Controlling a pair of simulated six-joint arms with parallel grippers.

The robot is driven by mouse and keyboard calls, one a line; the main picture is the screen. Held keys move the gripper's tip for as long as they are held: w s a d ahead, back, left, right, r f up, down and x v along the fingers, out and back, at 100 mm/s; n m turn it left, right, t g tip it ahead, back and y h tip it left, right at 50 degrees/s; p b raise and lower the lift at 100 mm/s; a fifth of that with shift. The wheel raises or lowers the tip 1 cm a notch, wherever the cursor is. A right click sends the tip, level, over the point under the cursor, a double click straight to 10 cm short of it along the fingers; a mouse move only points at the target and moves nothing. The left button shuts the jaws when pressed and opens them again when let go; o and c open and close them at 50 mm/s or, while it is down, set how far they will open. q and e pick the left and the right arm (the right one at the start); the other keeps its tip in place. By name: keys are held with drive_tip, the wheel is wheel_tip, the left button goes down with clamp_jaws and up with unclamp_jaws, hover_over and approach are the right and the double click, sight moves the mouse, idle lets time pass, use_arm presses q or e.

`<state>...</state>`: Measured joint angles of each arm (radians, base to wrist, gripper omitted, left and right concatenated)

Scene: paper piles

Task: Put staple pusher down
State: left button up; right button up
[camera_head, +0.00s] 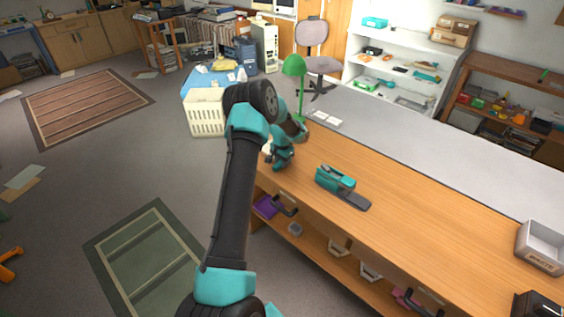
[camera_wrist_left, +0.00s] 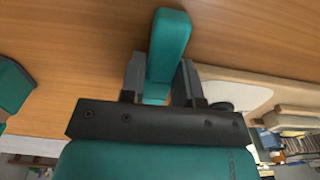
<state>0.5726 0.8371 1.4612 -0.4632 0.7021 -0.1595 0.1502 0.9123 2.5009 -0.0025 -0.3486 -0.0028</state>
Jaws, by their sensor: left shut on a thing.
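My left gripper (camera_head: 276,158) is over the far left end of the wooden workbench (camera_head: 420,205). In the left wrist view its two grey fingers (camera_wrist_left: 160,85) are shut on a teal, rounded bar (camera_wrist_left: 170,45), which I take to be the staple pusher. The bar sticks out past the fingertips, close to the wood; I cannot tell whether it touches. In the head view I cannot make out the bar from the teal gripper parts. My right gripper is not in view.
A teal and dark stapler-like tool (camera_head: 340,186) lies on the bench right of my left gripper. A green lamp (camera_head: 295,68) and a white keyboard-like object (camera_head: 324,117) are beyond it. A grey bin (camera_head: 541,247) stands at the right end. The bench middle is clear.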

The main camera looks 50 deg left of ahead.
use_arm(q)
drive_tip(key=o, duration=0.6)
drive_tip(key=shift+f, duration=0.1)
wheel_tip(320, 180, up, 12)
drive_tip(key=shift+r, duration=0.15)
idle(0.7)
